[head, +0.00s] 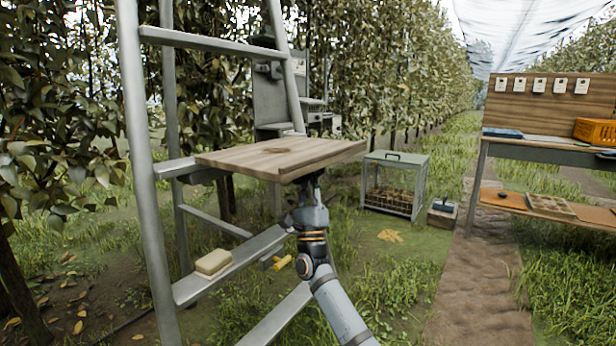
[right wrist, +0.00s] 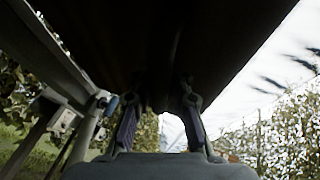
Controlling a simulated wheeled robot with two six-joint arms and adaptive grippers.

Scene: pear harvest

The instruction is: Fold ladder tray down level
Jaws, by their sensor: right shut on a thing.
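The wooden ladder tray (head: 240,158) sticks out from the metal ladder (head: 137,140) and lies roughly level in the head view. My right gripper (head: 309,182) is under its front right part, shut on the tray from below. The right wrist view shows the tray's dark underside (right wrist: 130,40) filling the top. Both fingers of my right gripper (right wrist: 158,112) reach up to it there, and the exact contact is in shadow. My left gripper is in neither view.
A pale sponge-like block (head: 213,262) rests on a lower ladder step. A grey-framed cage box (head: 393,184) stands on the grass behind. A workbench (head: 545,152) with an orange crate (head: 594,131) stands at the right. The dirt path (head: 475,280) is clear.

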